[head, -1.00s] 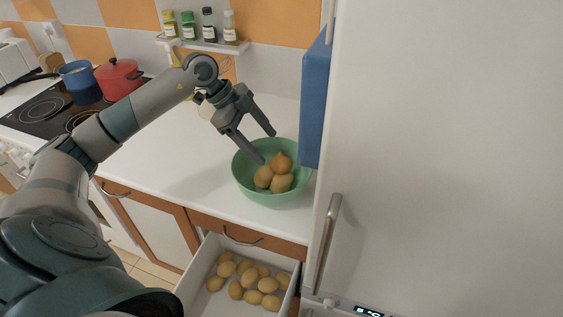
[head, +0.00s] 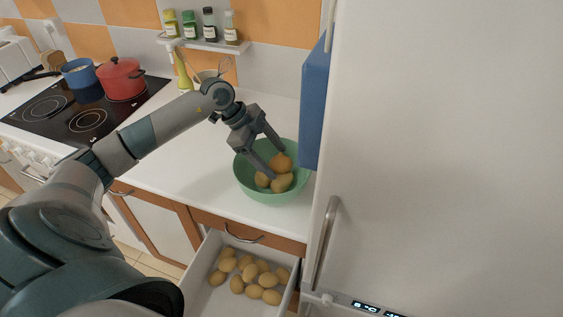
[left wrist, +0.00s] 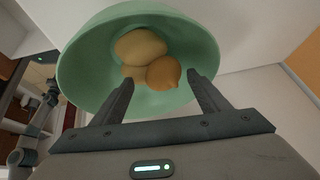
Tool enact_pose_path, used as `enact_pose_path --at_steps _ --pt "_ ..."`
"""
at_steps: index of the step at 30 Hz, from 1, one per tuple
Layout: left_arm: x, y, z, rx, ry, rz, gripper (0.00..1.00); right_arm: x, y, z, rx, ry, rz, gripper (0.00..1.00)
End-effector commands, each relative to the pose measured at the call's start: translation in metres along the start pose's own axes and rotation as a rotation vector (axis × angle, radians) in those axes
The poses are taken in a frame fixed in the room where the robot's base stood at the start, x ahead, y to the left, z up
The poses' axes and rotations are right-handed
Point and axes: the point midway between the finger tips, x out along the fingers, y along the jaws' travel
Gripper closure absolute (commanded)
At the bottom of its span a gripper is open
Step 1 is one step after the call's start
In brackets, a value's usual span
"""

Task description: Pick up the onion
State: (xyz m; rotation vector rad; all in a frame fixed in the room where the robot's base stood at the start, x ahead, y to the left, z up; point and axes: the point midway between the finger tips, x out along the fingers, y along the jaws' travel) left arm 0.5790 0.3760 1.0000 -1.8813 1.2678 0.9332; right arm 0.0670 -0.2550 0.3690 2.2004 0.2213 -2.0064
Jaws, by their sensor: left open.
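The onion (head: 281,162) is orange-brown with a small pointed tip. It lies with paler potatoes (head: 282,183) in a green bowl (head: 262,197) on the white counter. My left gripper (head: 278,165) is open, with its fingers reaching down over the bowl. In the left wrist view the onion (left wrist: 164,72) shows ahead, between the lines of the two fingertips and nearer the right one. A larger potato (left wrist: 139,47) lies beside it, with another partly hidden behind. Whether the fingers touch the onion is unclear; nothing is gripped. My right gripper is not in view.
A blue box (head: 315,105) and the white fridge (head: 440,150) stand close at the bowl's right. An open drawer (head: 215,298) below holds several potatoes. A spice shelf (head: 215,45) is on the back wall. A red pot (head: 121,80) stands on the hob at left.

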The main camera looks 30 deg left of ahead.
Motion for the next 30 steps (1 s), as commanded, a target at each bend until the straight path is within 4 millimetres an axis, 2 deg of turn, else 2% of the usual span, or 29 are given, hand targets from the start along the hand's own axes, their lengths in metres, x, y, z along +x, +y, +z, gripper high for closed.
enact_pose_path --at_steps 1,7,20,21,24,27,30 --pt "0.004 0.0 -0.002 -0.002 0.002 0.002 0.31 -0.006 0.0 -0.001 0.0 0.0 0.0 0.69" --pt "0.02 0.0 0.0 0.0 0.0 0.0 0.31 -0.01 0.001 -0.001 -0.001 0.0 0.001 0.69" --pt "0.023 0.001 0.002 0.0 -0.003 0.004 0.31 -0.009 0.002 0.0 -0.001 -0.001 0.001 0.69" --pt "0.023 0.001 0.002 -0.001 -0.003 0.004 0.35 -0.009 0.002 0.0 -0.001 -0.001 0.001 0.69" --pt "0.024 0.001 0.002 -0.001 -0.003 0.004 0.59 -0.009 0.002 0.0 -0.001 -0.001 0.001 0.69" --pt "0.023 0.001 0.002 -0.001 -0.003 0.003 0.78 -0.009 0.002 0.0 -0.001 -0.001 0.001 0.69" --pt "0.023 0.001 0.001 -0.001 -0.002 0.002 0.78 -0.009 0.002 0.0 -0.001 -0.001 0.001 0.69"
